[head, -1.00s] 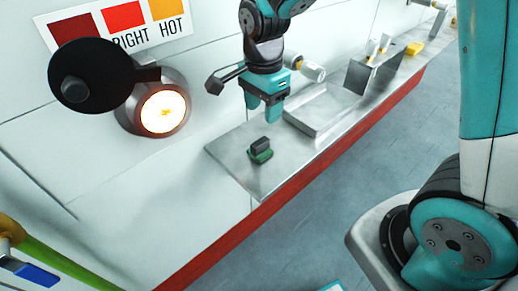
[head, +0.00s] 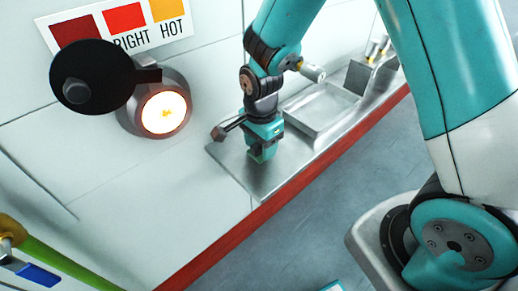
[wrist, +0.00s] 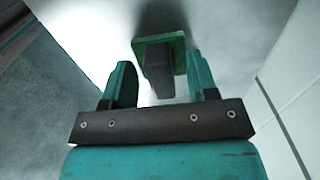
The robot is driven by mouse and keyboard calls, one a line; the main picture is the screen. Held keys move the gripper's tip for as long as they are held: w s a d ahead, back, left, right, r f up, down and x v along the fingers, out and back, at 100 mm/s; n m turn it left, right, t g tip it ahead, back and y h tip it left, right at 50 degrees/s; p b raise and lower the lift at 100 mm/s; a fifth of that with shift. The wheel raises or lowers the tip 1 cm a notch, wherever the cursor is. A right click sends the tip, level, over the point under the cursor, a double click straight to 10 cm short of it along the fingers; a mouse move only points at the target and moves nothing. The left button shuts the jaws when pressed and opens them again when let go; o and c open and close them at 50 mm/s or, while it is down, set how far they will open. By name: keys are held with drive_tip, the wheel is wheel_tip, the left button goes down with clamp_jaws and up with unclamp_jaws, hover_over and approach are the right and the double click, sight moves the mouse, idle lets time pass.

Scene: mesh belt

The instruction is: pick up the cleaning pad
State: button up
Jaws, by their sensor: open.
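The cleaning pad (wrist: 174,47) is a green square with a dark grey block-shaped handle (wrist: 158,75) on it. It lies on the metal shelf (head: 226,163), near the shelf's near end. My gripper (wrist: 158,75) is open, with its two teal fingers on either side of the handle in the wrist view. The green base shows just beyond the fingertips, and I see no clear contact with the handle. In the head view my gripper (head: 262,153) is down over the pad and hides most of it.
A shallow metal tray (head: 318,112) stands on the shelf behind my gripper. A round glowing port (head: 162,113) with a black cover (head: 92,77) is on the white wall at the left. A red edge (head: 300,190) runs along the shelf front.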

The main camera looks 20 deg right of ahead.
clamp_jaws()
wheel_tip(320, 180, up, 10)
drive_tip(key=shift+r, duration=0.1)
drive_tip(key=c, duration=0.7)
unclamp_jaws()
drive_tip(key=shift+c, duration=1.1)
drive_tip(key=shift+d, duration=0.1)
